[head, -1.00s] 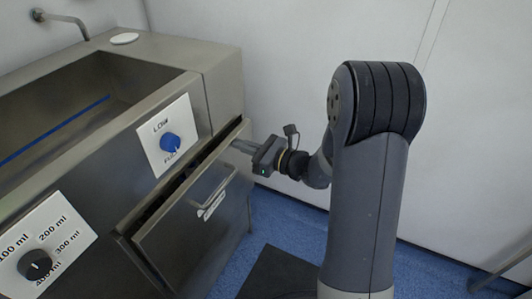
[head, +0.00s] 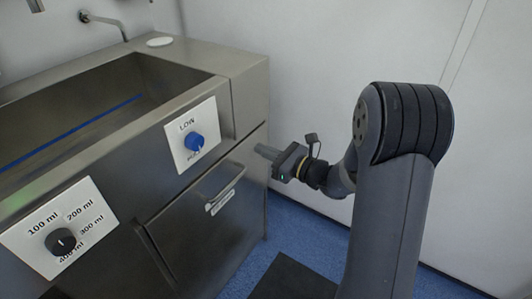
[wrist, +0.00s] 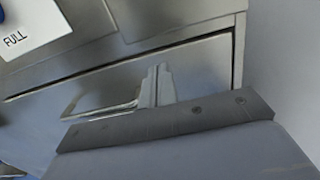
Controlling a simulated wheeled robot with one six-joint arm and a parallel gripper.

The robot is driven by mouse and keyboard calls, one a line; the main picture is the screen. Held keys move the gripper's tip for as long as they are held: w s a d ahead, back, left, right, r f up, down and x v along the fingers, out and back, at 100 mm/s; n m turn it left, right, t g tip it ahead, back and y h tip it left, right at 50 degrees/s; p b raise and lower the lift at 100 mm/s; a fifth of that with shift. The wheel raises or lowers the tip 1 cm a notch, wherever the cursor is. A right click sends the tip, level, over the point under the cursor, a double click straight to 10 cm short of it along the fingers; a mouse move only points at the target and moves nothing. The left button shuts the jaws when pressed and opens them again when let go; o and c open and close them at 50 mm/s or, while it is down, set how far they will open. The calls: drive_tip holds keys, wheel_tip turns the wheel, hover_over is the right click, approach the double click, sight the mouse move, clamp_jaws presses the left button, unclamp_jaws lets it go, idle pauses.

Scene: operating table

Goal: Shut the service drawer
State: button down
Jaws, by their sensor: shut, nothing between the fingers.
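The service drawer (head: 188,238) is a grey metal front low in the steel sink unit, with a bar handle (head: 226,186) and a small label under it. In the head view its front sits about level with the unit. In the wrist view the drawer front (wrist: 210,62) has a thin dark seam along its top and right edges. My gripper (head: 262,153) is shut and empty at the upper right of the drawer front. In the wrist view its fingertips (wrist: 156,82) are over the front, right of the handle (wrist: 95,100); I cannot tell if they touch.
Above the drawer is a panel with a blue knob (head: 194,142). A panel with a black knob (head: 62,241) is at lower left. The open basin (head: 150,75) and a tap (head: 108,20) are behind. Blue floor (head: 285,235) lies clear right of the unit.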

drive_tip(key=p+v, duration=0.2)
drive_tip(key=v, duration=0.8)
drive_tip(key=shift+s+d, duration=0.2)
drive_tip(key=shift+d, duration=0.1)
drive_tip(key=shift+a, duration=0.15)
drive_tip(key=b, duration=0.2)
approach(246, 143)
drive_tip(key=x, duration=0.4)
drive_tip(key=shift+s+a+r, duration=0.15)
drive_tip(key=shift+a+r, duration=0.05)
drive_tip(key=shift+f+x, duration=0.25)
drive_tip(key=shift+x, duration=0.95)
drive_tip(key=shift+w+r, duration=0.1)
drive_tip(key=shift+w, duration=0.15)
